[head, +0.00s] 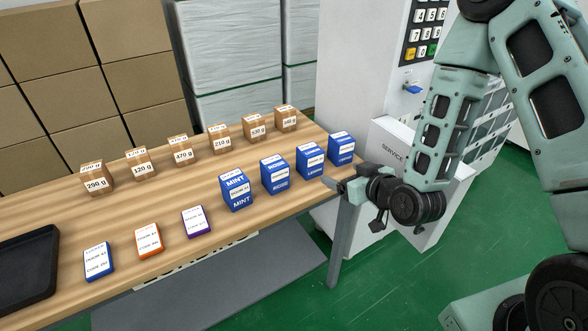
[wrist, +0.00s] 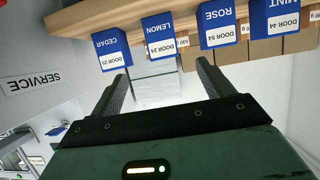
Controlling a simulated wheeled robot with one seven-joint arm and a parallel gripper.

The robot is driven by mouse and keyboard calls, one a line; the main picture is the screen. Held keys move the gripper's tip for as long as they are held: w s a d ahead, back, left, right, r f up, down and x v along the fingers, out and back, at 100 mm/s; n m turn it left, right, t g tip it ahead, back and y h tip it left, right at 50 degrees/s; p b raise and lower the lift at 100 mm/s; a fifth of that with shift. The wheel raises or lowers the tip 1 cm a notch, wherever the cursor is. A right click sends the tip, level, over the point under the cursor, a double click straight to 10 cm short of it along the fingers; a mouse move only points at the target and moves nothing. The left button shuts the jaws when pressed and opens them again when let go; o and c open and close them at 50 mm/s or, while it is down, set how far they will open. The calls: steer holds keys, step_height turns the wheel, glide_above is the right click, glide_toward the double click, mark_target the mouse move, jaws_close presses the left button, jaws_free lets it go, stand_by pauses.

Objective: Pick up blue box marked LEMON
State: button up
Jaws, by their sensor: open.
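The blue LEMON box (head: 310,160) stands upright near the table's right end, between the blue ROSE box (head: 274,175) and the blue CEDAR box (head: 341,149). In the wrist view, which is upside down, the LEMON box (wrist: 160,37) shows its DOOR 24 label and lies beyond the gap between my fingers. My gripper (wrist: 162,78) is open and empty, with both fingers apart from the boxes. In the head view my gripper (head: 345,188) is in front of the table's right end, seen edge-on, close to the LEMON and CEDAR boxes.
The blue MINT box (head: 236,190) stands left of ROSE. Several small brown weight boxes (head: 222,139) stand in a row behind. Three flat cards, blue, orange (head: 148,240) and purple, lie in front left. A black tray (head: 28,262) is at far left. A white SERVICE machine (head: 392,150) stands right.

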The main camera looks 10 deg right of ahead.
mark_target(317, 162)
steer(key=x, duration=1.1)
steer(key=shift+w, duration=0.15)
steer(key=shift+f+p+x, duration=0.15)
steer(key=shift+p+x, duration=0.4)
steer(key=shift+x, duration=0.9)
steer(key=shift+f+p+x, duration=0.1)
steer(key=shift+p+x, duration=0.4)
steer(key=shift+x, duration=0.95)
steer(key=c, duration=1.1)
